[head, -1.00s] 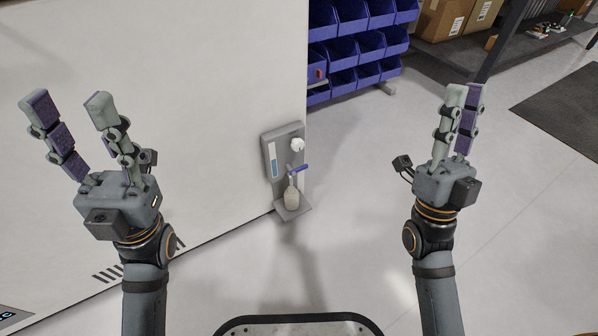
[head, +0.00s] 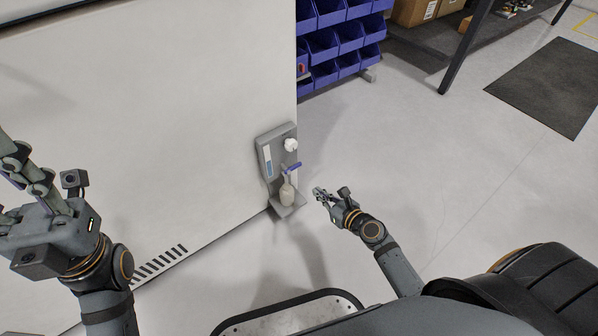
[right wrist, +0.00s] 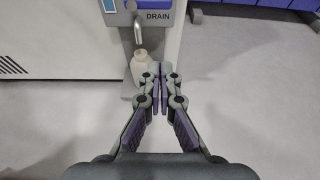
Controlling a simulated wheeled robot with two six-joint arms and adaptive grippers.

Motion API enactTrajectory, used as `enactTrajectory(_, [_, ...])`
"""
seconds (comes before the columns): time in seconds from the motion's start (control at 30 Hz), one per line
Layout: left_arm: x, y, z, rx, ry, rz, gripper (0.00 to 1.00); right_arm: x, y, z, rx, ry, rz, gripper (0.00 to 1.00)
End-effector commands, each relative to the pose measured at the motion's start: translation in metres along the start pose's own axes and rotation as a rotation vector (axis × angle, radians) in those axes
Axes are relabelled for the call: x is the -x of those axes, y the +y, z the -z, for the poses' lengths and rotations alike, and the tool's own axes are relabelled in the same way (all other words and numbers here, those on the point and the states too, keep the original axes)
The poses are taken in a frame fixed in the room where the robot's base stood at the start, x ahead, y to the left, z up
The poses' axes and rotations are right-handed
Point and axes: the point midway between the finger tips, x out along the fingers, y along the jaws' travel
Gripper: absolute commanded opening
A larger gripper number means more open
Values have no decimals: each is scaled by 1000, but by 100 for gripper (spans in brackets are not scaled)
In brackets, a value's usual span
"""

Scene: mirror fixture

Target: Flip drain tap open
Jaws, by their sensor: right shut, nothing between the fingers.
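The drain tap's purple lever (head: 291,168) sticks out to the right on a grey wall panel (head: 265,160) at the cabinet's right edge. In the right wrist view the tap's metal spout (right wrist: 138,32) points down beside the word DRAIN; the lever cannot be made out clearly there. A pale bottle (head: 287,194) stands upright below the spout and also shows in the wrist view (right wrist: 141,68). My right gripper (head: 319,193) is shut and empty, right of the bottle and below the lever, apart from the lever. My left gripper (head: 6,182) is spread open at the left edge, its fingertips cut off.
A white knob (head: 291,145) sits above the lever on the panel. A small grey ledge (head: 290,210) bears the bottle. The white cabinet (head: 150,110) fills the left. Blue bins (head: 340,40) stand behind. The floor on the right is clear, with a dark mat (head: 550,85).

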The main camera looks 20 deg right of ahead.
Motion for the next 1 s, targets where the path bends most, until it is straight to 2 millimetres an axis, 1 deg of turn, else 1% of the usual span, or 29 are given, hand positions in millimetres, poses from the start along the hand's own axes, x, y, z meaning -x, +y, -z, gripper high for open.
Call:
enactTrajectory(0.17, [2, 0, 0, 0, -1, 0, 40, -3, 0, 0, 2, -2, 2, 0])
enactTrajectory(0.27, [6, 1, -1, -1, -2, -2, 40, -13, -1, 0, 3, -5, 3, 0])
enactTrajectory(0.37, [13, 2, -2, -3, -5, -4, 40, -32, 0, 1, 3, -5, 2, 0])
enactTrajectory(0.5, [28, 5, -4, -7, -9, -10, 40, -64, 0, 3, 3, -6, 3, 0])
enactTrajectory(0.7, [48, 10, -7, -16, -14, -24, 40, -106, -1, 2, 5, -6, 3, 0])
enactTrajectory(0.73, [41, 10, -7, -17, -17, -25, 40, -99, 0, -9, 7, -5, 2, 0])
enactTrajectory(0.8, [38, 9, -8, -15, -21, -23, 40, -94, -1, -21, 7, -4, 3, 0])
enactTrajectory(1.0, [37, 8, -5, -14, -13, -21, 40, -88, 0, -37, 6, -2, 4, 0])
